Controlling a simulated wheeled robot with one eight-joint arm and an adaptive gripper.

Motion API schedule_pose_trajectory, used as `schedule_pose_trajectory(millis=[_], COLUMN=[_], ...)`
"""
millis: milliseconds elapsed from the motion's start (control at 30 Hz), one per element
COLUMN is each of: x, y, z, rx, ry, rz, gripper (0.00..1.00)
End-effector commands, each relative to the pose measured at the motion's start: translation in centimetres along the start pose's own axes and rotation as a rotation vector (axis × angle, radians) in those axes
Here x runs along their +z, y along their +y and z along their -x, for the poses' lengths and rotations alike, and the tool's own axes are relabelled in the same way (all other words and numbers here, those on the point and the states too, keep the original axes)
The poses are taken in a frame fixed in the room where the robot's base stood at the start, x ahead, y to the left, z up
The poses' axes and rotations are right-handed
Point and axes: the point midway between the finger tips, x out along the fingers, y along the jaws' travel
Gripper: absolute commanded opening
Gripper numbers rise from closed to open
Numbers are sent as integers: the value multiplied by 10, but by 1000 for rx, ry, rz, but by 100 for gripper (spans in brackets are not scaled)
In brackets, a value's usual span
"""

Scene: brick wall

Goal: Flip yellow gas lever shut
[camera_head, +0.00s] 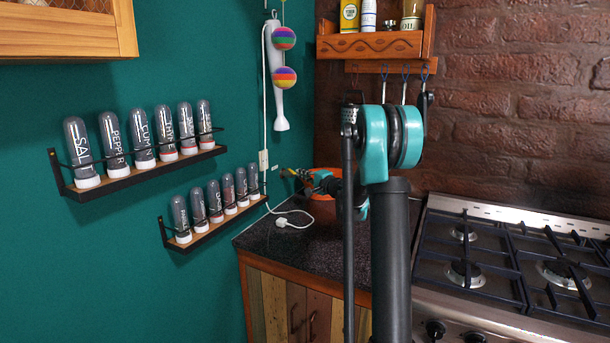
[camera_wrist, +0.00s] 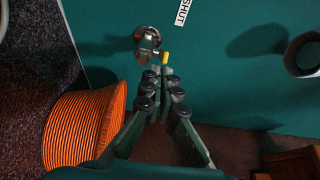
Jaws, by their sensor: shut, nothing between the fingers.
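The gas valve (camera_wrist: 147,44) is a shiny metal fitting on the teal wall, in the upper middle of the wrist view. The small yellow lever (camera_wrist: 165,57) shows just beyond my fingertips, to the right of the metal body. A white label reading "SHUT" (camera_wrist: 183,11) is on the wall above it. My gripper (camera_wrist: 161,72) is shut and empty, its tips right at the lever. I cannot tell whether they touch it. In the head view, my arm largely hides the gripper, and a tiny yellow spot (camera_head: 284,170) shows near the wall.
A dark ring (camera_wrist: 303,55) stands out at the right. A white plug (camera_head: 283,222), spice racks (camera_head: 218,222) and the gas stove (camera_head: 500,255) are around.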

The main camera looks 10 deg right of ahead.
Motion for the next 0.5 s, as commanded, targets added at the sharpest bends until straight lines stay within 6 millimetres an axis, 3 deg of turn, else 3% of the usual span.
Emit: schedule_pose_trajectory(millis=[500], x=[5], y=[0], z=[1], rx=[0], ry=[50], rz=[0], gripper=[0])
